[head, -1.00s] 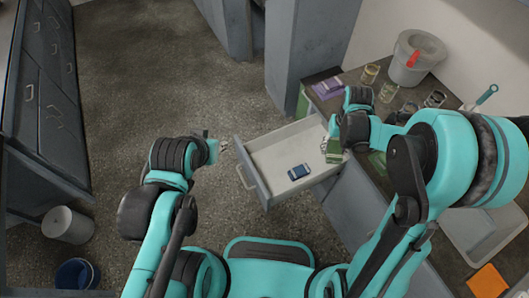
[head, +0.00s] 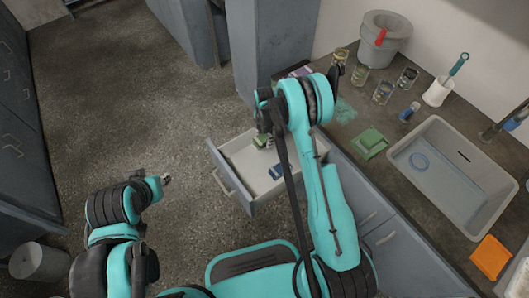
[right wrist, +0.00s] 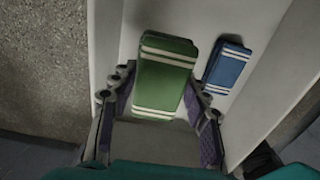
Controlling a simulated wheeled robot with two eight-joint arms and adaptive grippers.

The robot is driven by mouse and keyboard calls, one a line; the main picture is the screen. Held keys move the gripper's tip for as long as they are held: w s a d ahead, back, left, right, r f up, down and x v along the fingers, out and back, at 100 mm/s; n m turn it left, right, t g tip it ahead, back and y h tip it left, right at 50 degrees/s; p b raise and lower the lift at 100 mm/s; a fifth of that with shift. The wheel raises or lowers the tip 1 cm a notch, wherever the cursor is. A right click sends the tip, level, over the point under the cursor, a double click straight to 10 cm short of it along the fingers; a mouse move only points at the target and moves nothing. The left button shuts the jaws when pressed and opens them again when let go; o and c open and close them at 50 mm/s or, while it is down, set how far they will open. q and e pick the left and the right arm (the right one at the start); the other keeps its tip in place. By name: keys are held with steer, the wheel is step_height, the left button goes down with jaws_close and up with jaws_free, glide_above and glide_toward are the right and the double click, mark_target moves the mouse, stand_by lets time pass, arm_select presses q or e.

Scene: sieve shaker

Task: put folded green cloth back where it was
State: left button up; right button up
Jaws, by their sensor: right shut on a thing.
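My right gripper (head: 263,135) is shut on a folded green cloth (head: 262,141) with pale stripes. In the right wrist view the green cloth (right wrist: 168,75) sits between the gripper's fingers (right wrist: 158,100). The gripper holds it over the inside of the open drawer (head: 231,180); I cannot tell whether it touches the floor. A folded blue cloth (head: 277,172) with pale stripes lies in the drawer, right of the green one, and shows in the wrist view (right wrist: 228,65). My left gripper (head: 166,180) is in free air left of the drawer; its opening is too small to judge.
Another green cloth-like piece (head: 370,143) lies on the counter beside the sink (head: 450,185). Several glass jars (head: 383,92), a grey bucket (head: 384,40) and an orange cloth (head: 491,257) are also on the counter.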

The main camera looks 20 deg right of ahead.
mark_target(265, 152)
step_height(265, 152, down, 9)
steer(key=b, duration=0.3)
steer(key=shift+f, duration=0.1)
steer(key=o, duration=1.2)
